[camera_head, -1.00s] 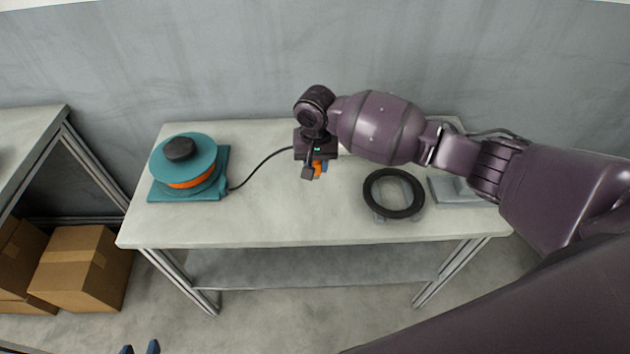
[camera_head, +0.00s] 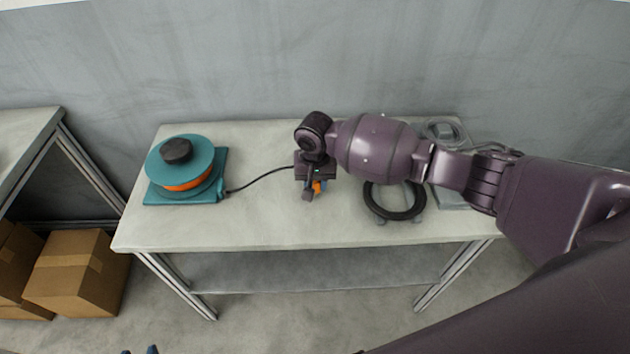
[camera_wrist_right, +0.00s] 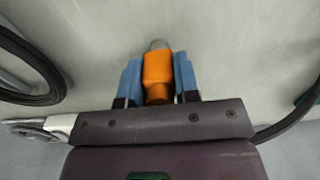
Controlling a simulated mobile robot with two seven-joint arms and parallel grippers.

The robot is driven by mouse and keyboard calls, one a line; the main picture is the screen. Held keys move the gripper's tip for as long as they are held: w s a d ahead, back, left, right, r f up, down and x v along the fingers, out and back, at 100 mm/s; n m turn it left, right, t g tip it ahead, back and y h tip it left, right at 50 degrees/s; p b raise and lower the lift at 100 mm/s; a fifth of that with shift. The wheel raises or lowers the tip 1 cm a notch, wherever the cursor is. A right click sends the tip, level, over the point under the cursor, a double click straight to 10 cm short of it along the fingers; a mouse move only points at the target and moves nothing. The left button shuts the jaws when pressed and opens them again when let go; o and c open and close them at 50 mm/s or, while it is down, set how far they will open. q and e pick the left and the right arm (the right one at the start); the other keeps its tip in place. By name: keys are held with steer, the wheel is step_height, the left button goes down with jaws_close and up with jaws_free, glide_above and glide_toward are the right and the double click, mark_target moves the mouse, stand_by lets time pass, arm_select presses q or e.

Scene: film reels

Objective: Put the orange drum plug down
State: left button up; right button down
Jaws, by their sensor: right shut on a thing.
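The orange drum plug (camera_wrist_right: 158,76) sits between the blue fingers of my right gripper (camera_wrist_right: 158,82) in the right wrist view, with a grey tip beyond its orange body. In the head view the right gripper (camera_head: 315,188) points down over the middle of the table (camera_head: 270,215). A small patch of the plug (camera_head: 317,187) shows there, mostly hidden by the gripper. I cannot tell whether the plug touches the tabletop.
A teal reel stand with an orange-filled drum and black knob (camera_head: 180,165) stands on the left. A black cable (camera_head: 262,178) runs from it towards the right gripper. A black ring (camera_head: 415,212) and a grey device (camera_head: 450,197) lie on the right. The front middle is clear.

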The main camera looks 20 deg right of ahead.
steer(key=c, duration=1)
jaws_free()
arm_select(q)
steer(key=shift+s+a+f, duration=0.1)
steer(key=shift+s+f, duration=0.15)
steer(key=shift+s, duration=0.15)
arm_select(e)
steer(key=shift+o, duration=0.8)
